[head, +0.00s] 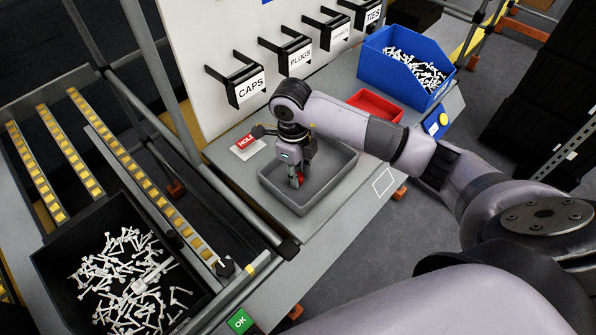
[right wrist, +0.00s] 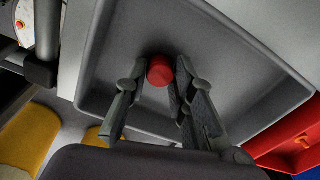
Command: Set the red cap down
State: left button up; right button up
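The red cap (right wrist: 160,70) is a small round piece inside the grey tray (right wrist: 95,82). In the head view the cap (head: 300,177) shows as a small red spot at the fingertips of my right gripper (head: 297,179). The right gripper points down into the tray (head: 337,178). In the right wrist view its two fingers (right wrist: 160,72) are drawn in, one on each side of the cap, and look shut on it. The cap is at or just above the tray floor; I cannot tell which. My left gripper is not in view.
A red bin (head: 376,105) and a blue bin (head: 375,62) of small parts stand behind the tray. A HOLD card (head: 246,147) lies left of it. A black bin (head: 50,262) of white bolts is at lower left. Labelled hooks (head: 246,88) line the panel behind.

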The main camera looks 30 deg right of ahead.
jog(key=o, duration=0.4)
jog(key=shift+r, duration=0.2)
jog(key=shift+w+r, duration=0.1)
jog(key=shift+r, duration=0.15)
jog(key=r, duration=1.1)
jog(key=shift+w+a+r+b, duration=0.2)
jog(key=shift+a+b, duration=0.05)
jog(key=shift+b, duration=0.15)
